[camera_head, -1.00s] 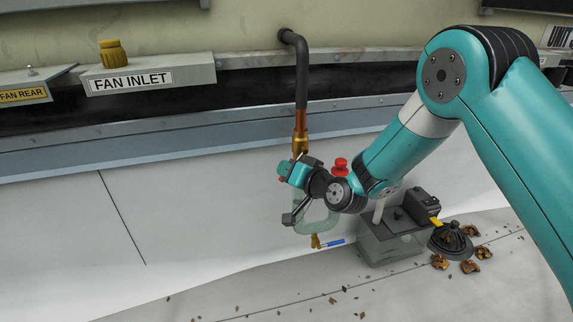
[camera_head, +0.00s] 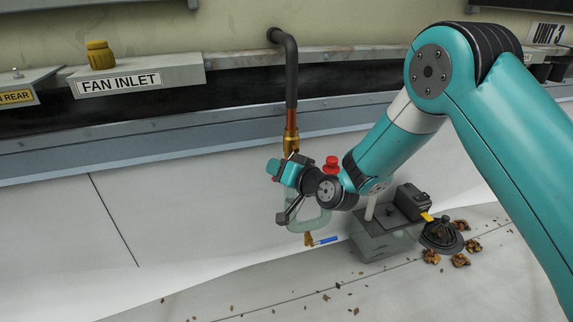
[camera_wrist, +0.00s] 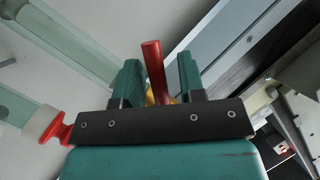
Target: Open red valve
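A red lever handle (camera_wrist: 153,70) stands between my gripper's two teal fingers (camera_wrist: 160,82) in the wrist view. The fingers are apart, with a gap on the lever's right side; the left finger is close to it or touching. A bit of yellow metal shows at its base, and its lower end is hidden behind my gripper's dark bar. In the head view my gripper (camera_head: 284,172) is just below the brass fitting (camera_head: 290,142) of the copper pipe (camera_head: 291,120). There the lever is mostly hidden by my gripper.
A red knob (camera_head: 332,165) is right of my gripper. Below hang a clear pipe loop and a blue-handled brass valve (camera_head: 309,239). Right are a clear box (camera_head: 385,243) with a dark pump unit (camera_head: 408,203), a black strainer (camera_head: 441,235) and dead leaves. The white panel (camera_head: 150,235) left is bare.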

